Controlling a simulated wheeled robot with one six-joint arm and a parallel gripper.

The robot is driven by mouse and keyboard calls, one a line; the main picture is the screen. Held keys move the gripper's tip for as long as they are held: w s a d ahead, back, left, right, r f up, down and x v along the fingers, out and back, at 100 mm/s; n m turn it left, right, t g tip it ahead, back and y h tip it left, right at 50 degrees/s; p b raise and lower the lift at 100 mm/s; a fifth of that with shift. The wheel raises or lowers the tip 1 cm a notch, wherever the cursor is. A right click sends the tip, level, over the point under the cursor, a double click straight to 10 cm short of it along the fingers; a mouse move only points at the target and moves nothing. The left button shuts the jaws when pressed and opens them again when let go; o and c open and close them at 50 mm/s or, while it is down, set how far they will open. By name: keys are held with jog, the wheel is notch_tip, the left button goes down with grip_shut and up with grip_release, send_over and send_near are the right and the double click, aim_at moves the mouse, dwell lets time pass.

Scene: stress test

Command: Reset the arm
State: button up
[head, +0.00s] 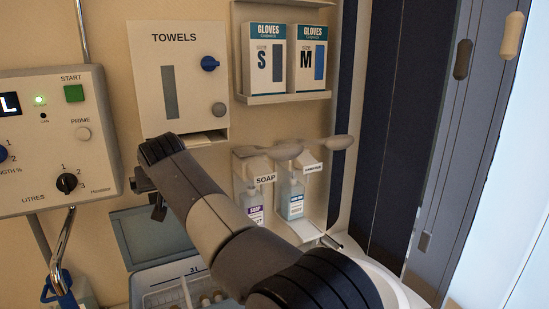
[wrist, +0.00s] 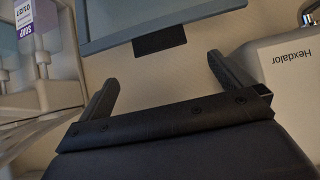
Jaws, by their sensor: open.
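My arm (head: 230,230) reaches from the lower right up to the left, its wrist in front of the towel dispenser's lower edge. My gripper (head: 155,205) hangs below the wrist, small and partly hidden by it in the head view. In the wrist view my gripper (wrist: 160,68) shows two dark fingers spread wide apart, with nothing between them. Beyond the fingers are a beige wall and a blue-grey panel (wrist: 160,22) with a dark tab, seen upside down.
The towel dispenser (head: 180,80) hangs on the wall, with a dosing unit (head: 55,140) at left. Glove boxes (head: 284,55) stand on a shelf. Soap (head: 251,205) and a second dispenser (head: 293,195) sit close right of my arm. A tray (head: 170,295) with bottles lies below.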

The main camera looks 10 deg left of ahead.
jog(key=p+x, duration=0.2)
jog(key=x, duration=0.7)
jog(key=shift+p, duration=0.4)
jog(key=shift+s+d, duration=0.1)
